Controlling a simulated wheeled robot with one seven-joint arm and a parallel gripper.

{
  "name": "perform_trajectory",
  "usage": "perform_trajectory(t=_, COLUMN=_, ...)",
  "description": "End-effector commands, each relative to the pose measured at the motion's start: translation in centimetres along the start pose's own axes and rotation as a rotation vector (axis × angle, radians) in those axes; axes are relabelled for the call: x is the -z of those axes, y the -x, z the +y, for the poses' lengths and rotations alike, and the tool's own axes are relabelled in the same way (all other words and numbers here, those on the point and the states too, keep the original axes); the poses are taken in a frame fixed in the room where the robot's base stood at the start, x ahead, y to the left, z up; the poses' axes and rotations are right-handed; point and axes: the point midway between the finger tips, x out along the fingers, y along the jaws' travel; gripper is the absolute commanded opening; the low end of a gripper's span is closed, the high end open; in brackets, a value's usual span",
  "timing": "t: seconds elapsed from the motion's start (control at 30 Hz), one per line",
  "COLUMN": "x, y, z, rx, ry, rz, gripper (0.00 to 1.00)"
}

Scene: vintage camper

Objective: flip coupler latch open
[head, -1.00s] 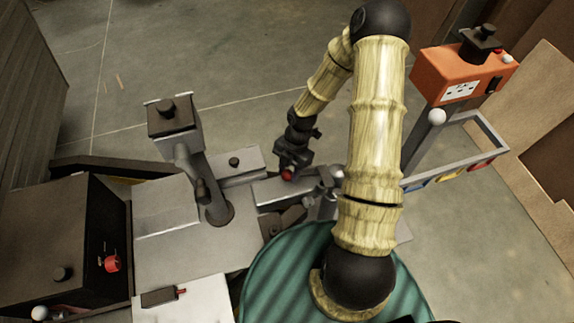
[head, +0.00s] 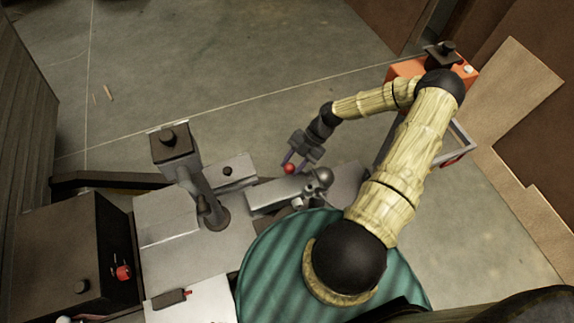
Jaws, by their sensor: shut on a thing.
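The coupler (head: 272,194) is a grey metal piece at the front of the trailer hitch, with a round ball-like end at its right. A small red knob (head: 289,169) stands at the coupler's top edge; I take it for the end of the latch. My gripper (head: 291,160) is at the red knob, reaching down from the upper right. Its dark fingers are closed around the knob. The latch's lever under the knob is too small to make out.
A grey jack post with a dark square top (head: 174,145) rises left of the coupler. A black box with a red knob (head: 122,272) stands at lower left. An orange box (head: 404,69) is at upper right.

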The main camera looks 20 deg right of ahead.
Motion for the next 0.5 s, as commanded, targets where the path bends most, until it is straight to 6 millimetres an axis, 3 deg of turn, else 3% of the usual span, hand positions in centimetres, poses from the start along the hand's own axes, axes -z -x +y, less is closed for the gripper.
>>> perform_trajectory(t=0.2, x=-0.9, y=2.3, z=-0.9, rx=-0.001, ry=-0.004, rz=-0.012, gripper=0.00)
perform_trajectory(t=0.5, x=-1.7, y=3.4, z=-1.9, rx=0.005, ry=-0.007, rz=-0.013, gripper=0.00)
